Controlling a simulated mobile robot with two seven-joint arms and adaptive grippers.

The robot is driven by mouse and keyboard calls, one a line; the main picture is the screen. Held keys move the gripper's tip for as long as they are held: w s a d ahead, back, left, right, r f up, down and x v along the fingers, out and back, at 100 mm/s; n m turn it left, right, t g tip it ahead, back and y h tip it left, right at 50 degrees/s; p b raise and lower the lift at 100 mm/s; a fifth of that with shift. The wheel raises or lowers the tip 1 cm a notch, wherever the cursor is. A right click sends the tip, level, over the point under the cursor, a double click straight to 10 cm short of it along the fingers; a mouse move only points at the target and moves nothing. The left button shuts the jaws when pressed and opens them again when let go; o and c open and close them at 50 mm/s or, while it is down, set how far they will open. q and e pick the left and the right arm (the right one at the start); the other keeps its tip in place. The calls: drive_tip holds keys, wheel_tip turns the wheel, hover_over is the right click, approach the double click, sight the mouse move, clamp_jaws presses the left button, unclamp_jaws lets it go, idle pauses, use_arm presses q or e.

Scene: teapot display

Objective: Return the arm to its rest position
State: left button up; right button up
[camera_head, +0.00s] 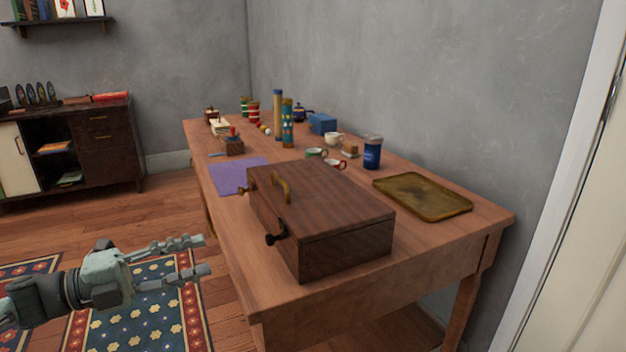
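My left gripper (205,256) is at the lower left of the head view, in front of the table's left side and over the patterned rug. Its two fingers are spread apart with nothing between them, so it is open and empty. It touches nothing that I can see. My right gripper is not in the view.
A wooden table (420,253) stands along the grey wall. A closed dark wooden case (325,213) sits at its near end, a brass tray (422,196) to its right. A blue jar (372,154), cups and tins stand farther back. Floor left of the table is open.

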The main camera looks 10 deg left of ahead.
use_arm(q)
drive_tip(key=a+f+n+t+y, duration=0.1)
drive_tip(key=a+f+n+y, duration=0.2)
drive_tip(key=f+n+y, duration=0.3)
drive_tip(key=a+f+n+t+y+p, duration=0.1)
drive_tip(key=a+f+n+y, duration=0.1)
drive_tip(key=f+n+y, duration=0.4)
drive_tip(key=a+f+n+t+y, duration=0.1)
drive_tip(key=a+f+n+y, duration=0.2)
drive_tip(key=f+n, duration=0.5)
drive_tip(key=s+d+f+n+g, duration=0.3)
drive_tip(key=s+d+f+g, duration=0.1)
drive_tip(key=s+f, duration=0.4)
drive_tip(key=s+d+f+n+g+y, duration=0.1)
drive_tip(key=s+d+f+n+g, duration=0.2)
drive_tip(key=s+f+g, duration=0.3)
drive_tip(key=s+d+f, duration=0.1)
drive_tip(key=s+f, duration=0.1)
drive_tip(key=s, duration=0.3)
drive_tip(key=shift+s+d+f+n+p, duration=0.15)
drive_tip(key=shift+f+n+p, duration=0.2)
drive_tip(key=shift+n+p, duration=0.05)
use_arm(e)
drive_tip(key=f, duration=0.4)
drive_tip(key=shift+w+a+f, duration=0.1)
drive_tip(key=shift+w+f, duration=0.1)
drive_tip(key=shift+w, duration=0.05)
